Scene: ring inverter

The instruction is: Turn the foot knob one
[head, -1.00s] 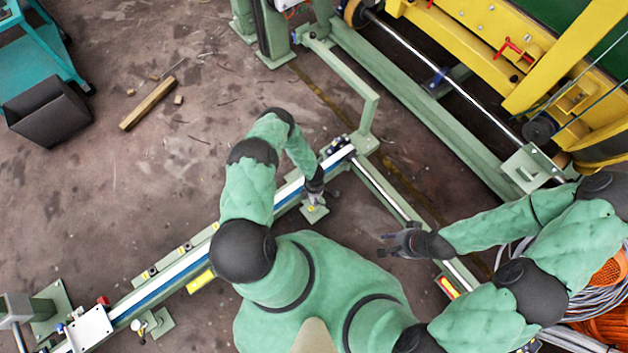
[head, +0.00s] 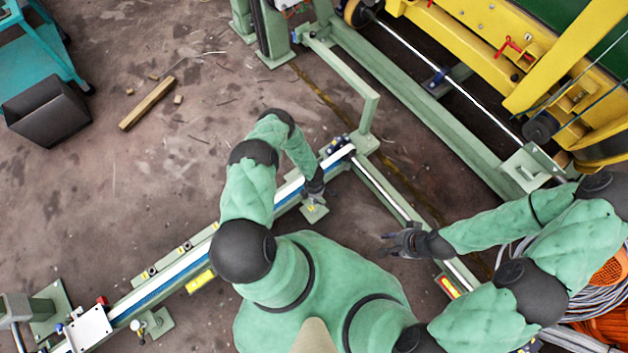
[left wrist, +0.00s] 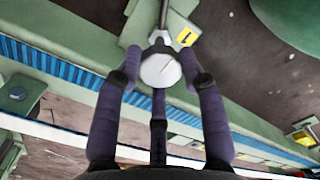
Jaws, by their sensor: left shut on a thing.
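The foot knob (left wrist: 160,70) is a pale grey, many-sided knob with a thin line on its face. In the left wrist view it sits beside a yellow tag marked 1 (left wrist: 187,36), on a rod above a green foot plate. My left gripper (left wrist: 160,78) is shut on the knob, with purple fingers on both sides and a third finger below. In the head view my left gripper (head: 316,188) is by the rail, over the small green foot (head: 314,212); it hides most of the knob there. My right gripper (head: 388,243) is open and empty, above the floor right of the rail.
The long green rail with a blue strip (head: 155,285) runs diagonally under my left arm. Another foot with a white knob (head: 137,325) stands at lower left. A yellow machine (head: 480,35) is at upper right. Wood (head: 148,103) lies on open floor at upper left.

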